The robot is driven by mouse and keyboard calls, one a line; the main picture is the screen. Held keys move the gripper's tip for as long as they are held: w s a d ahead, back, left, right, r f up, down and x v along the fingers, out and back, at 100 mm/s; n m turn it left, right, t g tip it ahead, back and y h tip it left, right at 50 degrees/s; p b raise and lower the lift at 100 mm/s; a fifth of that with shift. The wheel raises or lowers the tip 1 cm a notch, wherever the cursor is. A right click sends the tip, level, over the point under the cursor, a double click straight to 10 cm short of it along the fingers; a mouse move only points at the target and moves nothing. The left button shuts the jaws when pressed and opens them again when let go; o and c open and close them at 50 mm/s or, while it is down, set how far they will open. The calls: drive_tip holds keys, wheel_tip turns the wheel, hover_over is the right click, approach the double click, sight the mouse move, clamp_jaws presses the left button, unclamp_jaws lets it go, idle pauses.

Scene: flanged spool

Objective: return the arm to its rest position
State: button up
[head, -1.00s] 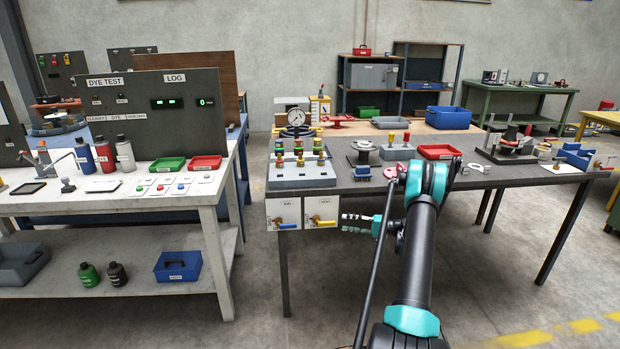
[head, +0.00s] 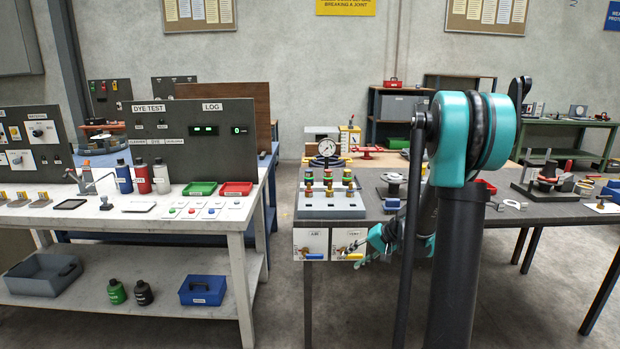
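My arm stands upright in the right half of the head view, its teal and black elbow high in front of the dark workbench (head: 580,212). The forearm runs down behind the elbow to my gripper (head: 362,256). My gripper is small and partly blurred, in front of the bench's front edge beside the white valve panels marked AIR and VENT (head: 312,240). I cannot make out its fingers well enough to tell open from shut, and I see nothing clearly held in it.
A flanged spool (head: 394,184) stands on the dark bench, partly behind my arm. The fitting block (head: 330,205) is at the bench's left end. The white dye-test bench (head: 150,222) is at left. Bare floor (head: 281,300) lies between the benches.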

drive_tip(key=s+d+f+n+h, duration=0.1)
drive_tip(key=s+d+h, duration=0.1)
drive_tip(key=s, duration=1.1)
drive_tip(key=s+d+f+n+h, duration=0.1)
drive_tip(key=s+h, duration=0.4)
drive_tip(key=s, duration=0.9)
drive_tip(key=shift+d+n, duration=0.55)
drive_tip(key=shift+n, duration=0.05)
drive_tip(key=shift+o, duration=0.2)
drive_tip(key=shift+f, duration=0.1)
